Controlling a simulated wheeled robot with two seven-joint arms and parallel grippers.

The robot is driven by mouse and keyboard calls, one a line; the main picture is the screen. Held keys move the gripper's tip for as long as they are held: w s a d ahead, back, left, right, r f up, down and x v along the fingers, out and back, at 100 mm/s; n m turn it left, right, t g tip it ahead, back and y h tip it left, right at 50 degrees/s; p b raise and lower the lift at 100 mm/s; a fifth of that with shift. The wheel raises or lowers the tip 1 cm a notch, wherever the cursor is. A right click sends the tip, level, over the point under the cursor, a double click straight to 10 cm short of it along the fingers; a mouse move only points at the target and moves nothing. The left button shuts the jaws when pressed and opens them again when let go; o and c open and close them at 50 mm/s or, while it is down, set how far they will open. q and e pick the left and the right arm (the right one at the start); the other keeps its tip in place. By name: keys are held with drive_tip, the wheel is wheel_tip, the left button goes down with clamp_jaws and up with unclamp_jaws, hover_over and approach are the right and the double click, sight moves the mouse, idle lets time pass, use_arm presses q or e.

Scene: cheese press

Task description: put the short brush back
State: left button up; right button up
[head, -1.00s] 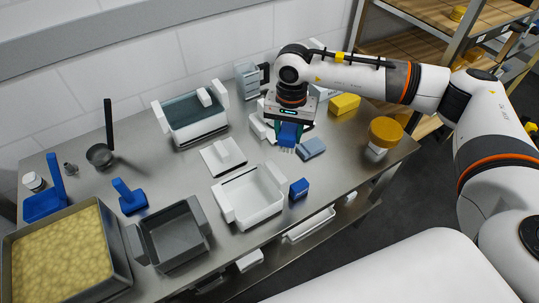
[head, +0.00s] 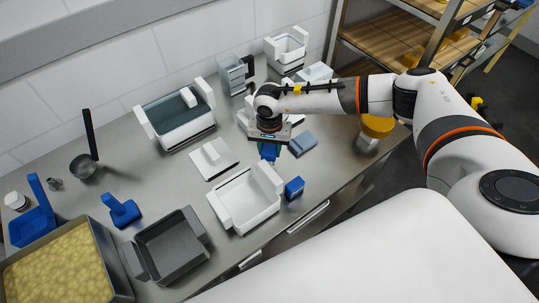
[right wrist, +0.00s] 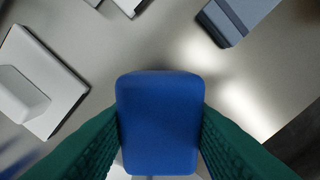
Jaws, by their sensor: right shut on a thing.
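My right gripper (head: 269,149) is shut on a blue piece, which I take to be the short brush (head: 268,153). It is held above the steel table between the white press lid and the blue-grey sponge. In the right wrist view the brush's blue body (right wrist: 160,120) sits between the two green fingers, which touch its sides. Its bristles are hidden there. The gripper hides much of the brush in the head view. My left gripper is not in view.
A white mould (head: 246,201) and a small blue block (head: 294,188) stand near the front edge. A white lid (head: 213,158) lies to the left, a blue-grey sponge (head: 303,143) to the right. Grey tray (head: 172,245) and blue scoop (head: 33,222) are further left.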

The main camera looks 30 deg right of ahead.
sight(270, 158)
drive_tip(key=shift+f, duration=0.45)
wheel_tip(270, 158, down, 3)
drive_tip(key=shift+r, duration=0.15)
drive_tip(key=shift+f, duration=0.5)
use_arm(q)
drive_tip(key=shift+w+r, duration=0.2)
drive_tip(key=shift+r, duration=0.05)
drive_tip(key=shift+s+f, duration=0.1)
use_arm(e)
drive_tip(key=o, duration=0.9)
drive_tip(key=shift+f, duration=0.1)
drive_tip(key=shift+o, duration=0.2)
